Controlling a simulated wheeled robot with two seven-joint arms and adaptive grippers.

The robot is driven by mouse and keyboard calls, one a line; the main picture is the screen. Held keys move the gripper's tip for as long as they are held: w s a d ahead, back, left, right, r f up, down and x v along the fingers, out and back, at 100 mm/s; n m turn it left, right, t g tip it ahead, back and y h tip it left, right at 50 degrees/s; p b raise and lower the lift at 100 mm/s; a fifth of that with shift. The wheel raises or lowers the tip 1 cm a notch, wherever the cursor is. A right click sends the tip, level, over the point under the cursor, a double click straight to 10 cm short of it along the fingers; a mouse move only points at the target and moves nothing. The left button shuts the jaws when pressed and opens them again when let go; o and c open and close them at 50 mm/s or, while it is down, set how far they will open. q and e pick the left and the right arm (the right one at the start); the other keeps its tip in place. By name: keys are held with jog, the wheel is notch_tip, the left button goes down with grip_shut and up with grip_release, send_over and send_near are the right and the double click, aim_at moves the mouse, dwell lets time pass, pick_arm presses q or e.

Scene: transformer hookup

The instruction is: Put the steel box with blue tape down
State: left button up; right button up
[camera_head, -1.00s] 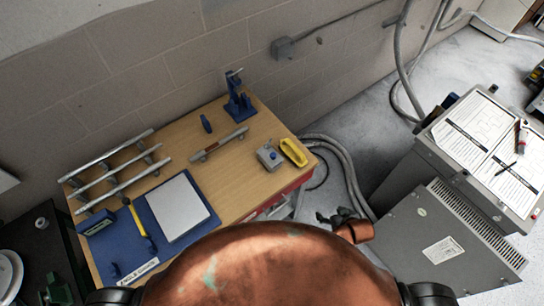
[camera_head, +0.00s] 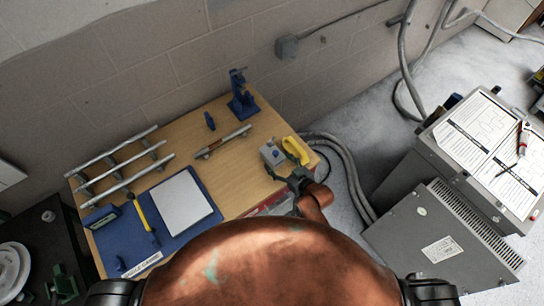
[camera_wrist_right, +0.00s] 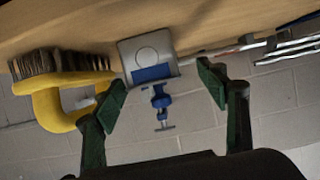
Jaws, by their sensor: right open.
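The steel box with blue tape (camera_head: 272,154) sits on the wooden workbench (camera_head: 233,172) near its right end, left of a yellow-handled brush (camera_head: 296,150). In the right wrist view the steel box (camera_wrist_right: 146,52) shows with its blue strip, between and beyond the two fingers. My right gripper (camera_head: 296,181) is at the bench's right edge, close to the box. My left gripper is not in view.
A blue vise (camera_head: 241,98) stands at the bench's back edge. Metal rods (camera_head: 120,165) lie at the left, by a blue mat (camera_head: 142,238) with a white sheet. Grey cabinets (camera_head: 440,245) stand at the right, with cables (camera_head: 350,175) between. Bare wood lies left of the box.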

jog(key=x, duration=0.5)
jog(key=shift+w+d+r+p, duration=0.15)
jog(key=shift+w+r+p, duration=0.05)
jog(key=shift+w+p, duration=0.2)
jog(key=shift+w+a+f, duration=0.25)
jog(key=shift+w, duration=0.1)
jog(key=shift+c, duration=0.6)
jog(key=c, duration=1.3)
jog(key=shift+r, duration=0.15)
jog(key=shift+c, duration=0.6)
jog(key=shift+r, duration=0.1)
